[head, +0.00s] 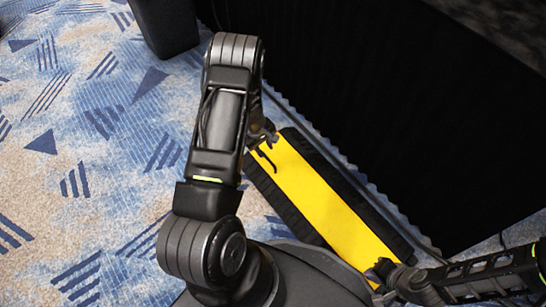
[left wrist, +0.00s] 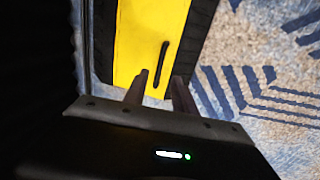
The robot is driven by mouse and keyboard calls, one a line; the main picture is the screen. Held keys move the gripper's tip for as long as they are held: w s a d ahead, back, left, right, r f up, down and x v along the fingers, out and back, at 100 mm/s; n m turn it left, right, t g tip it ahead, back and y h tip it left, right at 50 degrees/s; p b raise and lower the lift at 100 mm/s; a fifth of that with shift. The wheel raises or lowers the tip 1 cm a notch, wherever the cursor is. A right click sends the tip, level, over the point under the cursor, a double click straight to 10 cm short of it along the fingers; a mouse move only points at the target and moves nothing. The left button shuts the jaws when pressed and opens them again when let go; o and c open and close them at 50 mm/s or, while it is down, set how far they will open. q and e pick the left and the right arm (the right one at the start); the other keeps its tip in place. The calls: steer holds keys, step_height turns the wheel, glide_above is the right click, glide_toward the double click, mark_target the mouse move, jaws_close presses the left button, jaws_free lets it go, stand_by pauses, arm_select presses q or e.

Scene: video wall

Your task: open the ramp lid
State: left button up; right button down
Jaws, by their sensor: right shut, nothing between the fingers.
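The ramp lid (head: 322,200) is a long yellow panel set in a black cable ramp (head: 290,208), lying diagonally on the carpet, and it looks closed. A thin black handle (head: 267,160) is at its upper left end. My left gripper (head: 266,138) is at that end, partly hidden by my arm. In the left wrist view its two fingers (left wrist: 160,76) are apart, and the handle (left wrist: 164,60) shows between their tips; I cannot tell whether they touch it. My right gripper (head: 380,270) is shut and empty at the lid's lower right end.
A black draped wall (head: 390,100) stands along the ramp's far side, with a grey rippled edge at its foot. A black box-like object (head: 165,25) stands at the top. Patterned blue and beige carpet (head: 80,140) is open on the left.

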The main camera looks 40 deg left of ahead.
mark_target(269, 160)
arm_select(q)
steer(key=shift+f, duration=0.1)
steer(key=f+b, duration=0.1)
steer(key=f, duration=0.1)
steer(key=f+b, duration=0.1)
steer(key=f, duration=0.1)
steer(key=w+f+b, duration=0.1)
steer(key=f, duration=0.1)
steer(key=shift+d+f, duration=0.2)
steer(key=shift+w+f+b, duration=0.2)
steer(key=shift+f+b, duration=0.1)
steer(key=shift+f, duration=0.25)
steer(key=shift+c, duration=0.5)
jaws_close()
stand_by(0.3)
